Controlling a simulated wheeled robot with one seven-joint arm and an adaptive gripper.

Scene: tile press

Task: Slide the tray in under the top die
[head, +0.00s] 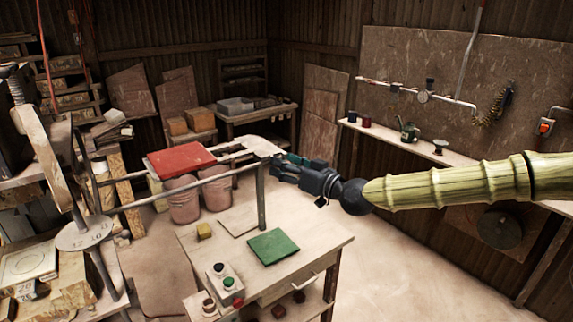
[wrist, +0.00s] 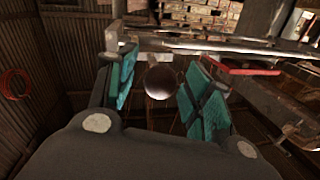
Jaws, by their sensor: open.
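The tray appears to be the flat red plate (head: 182,159) lying on a pair of rails at the left of the head view. A red edge (wrist: 248,71) shows at the right in the wrist view. My gripper (head: 283,166) is at the right end of the rail frame, to the right of the tray. In the wrist view its teal fingers (wrist: 163,88) are apart, with a round metal knob (wrist: 160,81) showing between them. I cannot tell whether they touch it. The press's top die is not clearly identifiable; a round numbered plate (head: 86,233) stands at the rails' left end.
A pale crossbar (head: 262,147) joins the rails' right end, on a metal post (head: 261,195). Two pinkish buckets (head: 183,203) stand behind the rails.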

